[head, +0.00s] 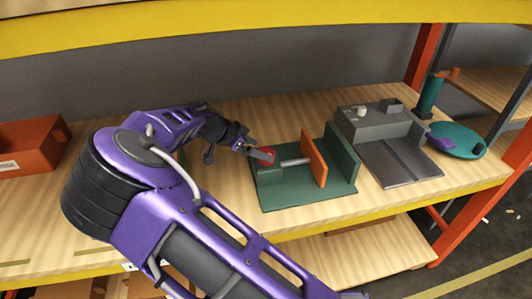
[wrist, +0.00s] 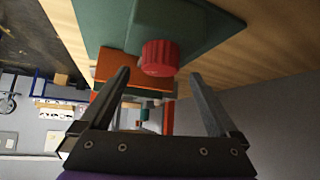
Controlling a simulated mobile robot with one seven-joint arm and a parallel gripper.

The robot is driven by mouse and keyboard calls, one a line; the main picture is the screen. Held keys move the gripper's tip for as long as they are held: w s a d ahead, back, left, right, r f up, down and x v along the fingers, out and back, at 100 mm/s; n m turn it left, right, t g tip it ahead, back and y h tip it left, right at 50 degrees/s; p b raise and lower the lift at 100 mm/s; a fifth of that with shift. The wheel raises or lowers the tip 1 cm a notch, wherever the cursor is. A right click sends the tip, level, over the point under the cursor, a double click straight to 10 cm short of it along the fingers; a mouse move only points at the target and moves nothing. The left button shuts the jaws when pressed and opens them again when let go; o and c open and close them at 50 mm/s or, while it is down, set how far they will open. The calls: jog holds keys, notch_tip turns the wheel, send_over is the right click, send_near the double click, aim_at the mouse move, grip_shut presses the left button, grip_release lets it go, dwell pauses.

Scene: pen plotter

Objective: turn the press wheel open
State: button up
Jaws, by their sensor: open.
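The press wheel (wrist: 160,58) is a small red ribbed knob on the green press (head: 338,168). In the head view the red wheel (head: 266,156) sits at the left end of the press, partly covered by my gripper. A metal screw runs from that end to an upright orange plate (head: 315,157). My gripper (head: 262,152) is at the wheel in the head view. In the wrist view my gripper (wrist: 160,80) has its two fingers wide apart, with the wheel just beyond and between the tips. I cannot tell whether a finger touches it.
A grey machine (head: 375,124) with a sloped plate stands right of the press. Beyond it are a teal disc (head: 457,139) and a green post (head: 430,97). An orange bin (head: 32,143) stands far left. The wooden shelf (head: 225,220) is clear in front of the press.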

aim_at(265, 152)
jog(key=shift+x, duration=2.1)
jog(key=c, duration=1.4)
jog(key=shift+o, duration=0.2)
